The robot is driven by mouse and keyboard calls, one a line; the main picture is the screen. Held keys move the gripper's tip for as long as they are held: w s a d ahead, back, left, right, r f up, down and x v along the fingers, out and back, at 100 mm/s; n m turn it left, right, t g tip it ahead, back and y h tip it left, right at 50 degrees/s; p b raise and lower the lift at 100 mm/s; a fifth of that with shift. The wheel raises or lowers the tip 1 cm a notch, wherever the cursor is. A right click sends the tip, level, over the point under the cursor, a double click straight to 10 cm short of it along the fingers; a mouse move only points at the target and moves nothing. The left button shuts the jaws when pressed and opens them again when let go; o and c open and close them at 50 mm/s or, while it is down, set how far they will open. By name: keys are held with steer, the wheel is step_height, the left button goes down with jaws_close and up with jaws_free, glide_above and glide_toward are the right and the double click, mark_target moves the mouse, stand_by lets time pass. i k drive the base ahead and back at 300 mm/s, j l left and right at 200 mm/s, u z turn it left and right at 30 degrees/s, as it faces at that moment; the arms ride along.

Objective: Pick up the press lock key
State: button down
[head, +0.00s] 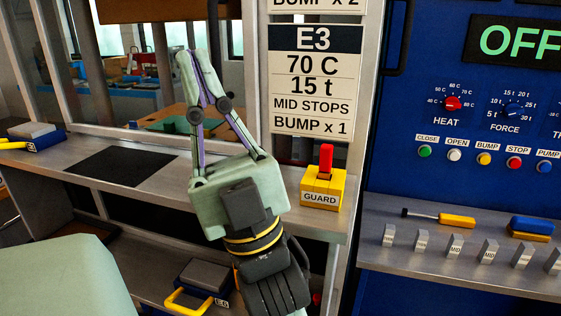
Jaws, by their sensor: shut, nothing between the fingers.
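No thing in view is labelled as the press lock key. A red upright tab (326,160), which may be the key, stands in a yellow block (321,190) marked GUARD on the grey ledge. My gripper (186,60) is left of the block, its fingers pointing up and away in front of the press frame. The fingertips meet and the gripper is shut and empty, apart from the red tab. My gripper's palm and wrist hide part of the ledge.
A sign marked E3 (318,75) hangs above the block. The blue control panel (460,120) is at right. On the shelf below it lie a yellow-handled tool (456,221) and several grey stops (455,245). A black mat (122,168) lies on the left ledge. A yellow-handled mold (204,281) sits below.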

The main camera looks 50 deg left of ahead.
mark_target(326, 150)
steer(key=l+u, duration=0.15)
steer(key=u, duration=1.3)
steer(key=i+l, duration=0.05)
